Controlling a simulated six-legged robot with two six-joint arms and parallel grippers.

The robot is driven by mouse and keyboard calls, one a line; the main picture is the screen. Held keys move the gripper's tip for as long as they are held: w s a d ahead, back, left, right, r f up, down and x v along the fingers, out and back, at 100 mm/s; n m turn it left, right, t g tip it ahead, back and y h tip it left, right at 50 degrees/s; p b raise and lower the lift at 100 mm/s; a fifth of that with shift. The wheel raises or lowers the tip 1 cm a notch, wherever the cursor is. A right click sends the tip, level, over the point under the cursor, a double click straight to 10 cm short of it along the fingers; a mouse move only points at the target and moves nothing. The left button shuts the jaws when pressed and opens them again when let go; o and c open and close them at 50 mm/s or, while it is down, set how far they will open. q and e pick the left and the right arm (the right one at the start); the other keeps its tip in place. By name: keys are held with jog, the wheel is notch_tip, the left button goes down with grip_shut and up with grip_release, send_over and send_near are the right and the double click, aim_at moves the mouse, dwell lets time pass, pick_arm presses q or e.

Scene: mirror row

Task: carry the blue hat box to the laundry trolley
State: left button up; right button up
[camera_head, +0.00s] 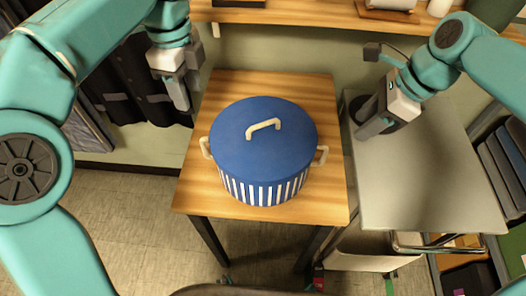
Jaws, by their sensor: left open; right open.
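The blue hat box (263,138) stands upright on a small wooden table (328,205). It has a blue lid with a cream handle on top, blue and white stripes below, and a cream handle on each side. My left gripper (181,96) is open and empty, up and left of the box, apart from it. My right gripper (372,124) is open and empty, right of the box over the grey top, apart from it. I cannot surely make out the laundry trolley in this view.
A grey-topped unit (430,190) stands close to the table's right side, its top mostly bare. A wooden shelf (290,16) runs along the back wall. Dark clothes (125,80) hang at the left. Tiled floor (120,210) is open at the lower left.

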pick_arm(q)
notch_tip(320, 180, down, 15)
jog(key=shift+f, duration=0.15)
pick_arm(e)
send_near(321, 161)
jog(key=x, duration=0.8)
jog(key=shift+w+r, duration=0.1)
jog(key=shift+w, duration=0.25)
pick_arm(q)
jog(key=shift+s+f, duration=0.2)
jog(key=shift+f, duration=0.25)
pick_arm(e)
jog(key=shift+s+a+f, duration=0.1)
jog(key=shift+a+f, duration=0.15)
jog(key=shift+f, duration=0.15)
pick_arm(q)
jog(key=shift+w, duration=0.1)
grip_shut()
pick_arm(e)
grip_shut()
